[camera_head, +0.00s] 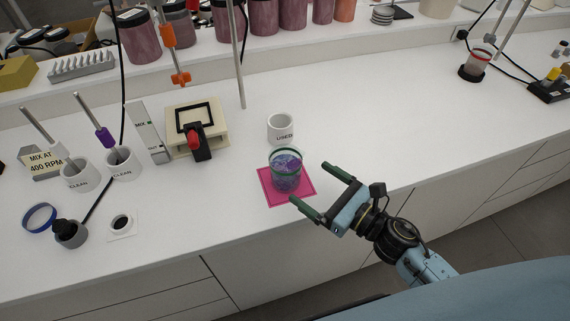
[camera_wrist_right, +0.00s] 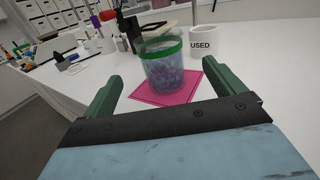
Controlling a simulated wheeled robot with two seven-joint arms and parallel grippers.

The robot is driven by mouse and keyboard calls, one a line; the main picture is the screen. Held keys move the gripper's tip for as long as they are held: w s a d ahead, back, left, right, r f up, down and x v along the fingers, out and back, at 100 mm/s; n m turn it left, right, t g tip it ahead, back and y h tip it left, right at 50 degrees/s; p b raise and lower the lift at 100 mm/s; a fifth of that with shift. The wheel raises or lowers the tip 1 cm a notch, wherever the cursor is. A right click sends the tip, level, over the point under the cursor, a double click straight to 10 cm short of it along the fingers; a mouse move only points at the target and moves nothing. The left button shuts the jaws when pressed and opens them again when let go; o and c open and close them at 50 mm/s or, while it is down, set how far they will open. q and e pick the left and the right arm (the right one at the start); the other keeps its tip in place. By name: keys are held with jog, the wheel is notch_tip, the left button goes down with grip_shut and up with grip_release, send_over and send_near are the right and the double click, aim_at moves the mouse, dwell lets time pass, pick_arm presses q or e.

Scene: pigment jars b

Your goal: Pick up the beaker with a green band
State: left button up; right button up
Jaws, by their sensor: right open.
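The beaker with a green band (camera_head: 286,172) stands upright on a pink square mat (camera_head: 301,195) near the front edge of the white bench. It is clear glass with purple-blue contents. My right gripper (camera_head: 314,187) is open and empty, at the mat's right side, with its two green fingers pointing toward the beaker. In the right wrist view the beaker (camera_wrist_right: 162,68) shows ahead, between and beyond the fingertips, apart from them. My left gripper is not in view.
A white cup marked USED (camera_head: 281,129) stands just behind the beaker. A cream device with a red knob (camera_head: 197,131) is to the left, with cups marked CLEAN (camera_head: 123,164) farther left. Another beaker with a red band (camera_head: 478,63) stands at the back right.

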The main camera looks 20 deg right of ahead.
aim_at(299, 173)
jog(key=x, duration=0.3)
jog(key=shift+w, duration=0.15)
jog(key=shift+w+a, duration=0.15)
jog(key=shift+w, duration=0.1)
jog(key=p+x, duration=0.1)
jog(key=x, duration=0.3)
jog(key=shift+w+a+r+p, duration=0.15)
jog(key=shift+w+a+p, duration=0.1)
jog(key=shift+p, duration=0.15)
jog(key=shift+w+a, duration=0.2)
jog(key=shift+w, duration=0.2)
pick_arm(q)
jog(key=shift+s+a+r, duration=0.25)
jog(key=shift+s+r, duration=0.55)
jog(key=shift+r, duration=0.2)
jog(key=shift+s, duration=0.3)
pick_arm(e)
jog(key=c, duration=1.3)
